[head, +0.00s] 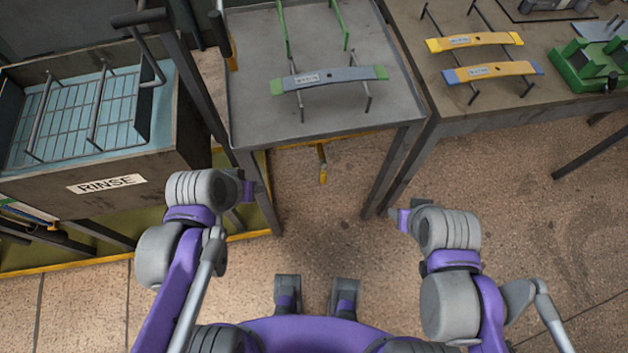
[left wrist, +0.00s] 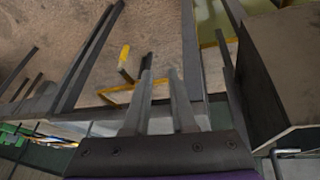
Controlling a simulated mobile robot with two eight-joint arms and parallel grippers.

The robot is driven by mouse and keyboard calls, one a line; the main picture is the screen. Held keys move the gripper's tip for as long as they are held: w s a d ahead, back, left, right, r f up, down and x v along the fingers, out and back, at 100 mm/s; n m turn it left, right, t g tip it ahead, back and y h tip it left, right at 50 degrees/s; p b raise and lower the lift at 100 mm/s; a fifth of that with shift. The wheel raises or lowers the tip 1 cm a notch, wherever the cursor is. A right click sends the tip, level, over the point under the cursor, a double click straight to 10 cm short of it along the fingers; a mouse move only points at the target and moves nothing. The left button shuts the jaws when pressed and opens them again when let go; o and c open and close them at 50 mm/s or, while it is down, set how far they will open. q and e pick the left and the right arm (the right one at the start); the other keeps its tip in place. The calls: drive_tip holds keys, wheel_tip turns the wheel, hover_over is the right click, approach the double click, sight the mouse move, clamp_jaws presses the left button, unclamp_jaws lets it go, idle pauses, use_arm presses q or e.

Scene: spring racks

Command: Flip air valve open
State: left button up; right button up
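A small yellow handle (head: 322,163), which looks like the air valve's lever, hangs below the front of the grey middle table, by a thin yellow rail. The handle also shows in the left wrist view (left wrist: 124,57), just beyond the fingertips and to their left. My left gripper (head: 250,188) is left of the handle and apart from it, near the table's left front leg. In the left wrist view its two fingers (left wrist: 159,74) are apart with nothing between them. My right gripper (head: 403,217) is right of the table's right front leg; its fingers are too small to read.
The middle table (head: 345,133) carries a grey leaf spring (head: 335,80) with green ends on a rack. A tank marked RINSE (head: 105,184) stands left. Table legs flank the handle; the floor in front is clear.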

use_arm(q)
drive_tip(key=w+d+f+h+b, duration=0.1)
drive_tip(key=w+f+b, duration=0.2)
drive_tip(key=f, duration=0.1)
drive_tip(key=w+d+f+h+b, duration=0.1)
drive_tip(key=w+f+b, duration=0.1)
drive_tip(key=f+b, duration=0.1)
drive_tip(key=w+d+f+h+b, duration=0.1)
drive_tip(key=w+f+b, duration=0.2)
drive_tip(key=f+b, duration=0.1)
drive_tip(key=shift+w+d+f+h, duration=0.1)
drive_tip(key=shift+w+f+h, duration=0.2)
drive_tip(key=shift+f, duration=0.3)
clamp_jaws()
drive_tip(key=shift+w+d+f, duration=0.1)
drive_tip(key=shift+w+f, duration=0.1)
drive_tip(key=shift+w, duration=0.15)
use_arm(e)
wheel_tip(320, 180, down, 13)
drive_tip(key=shift+s+g, duration=0.3)
drive_tip(key=shift+f, duration=0.1)
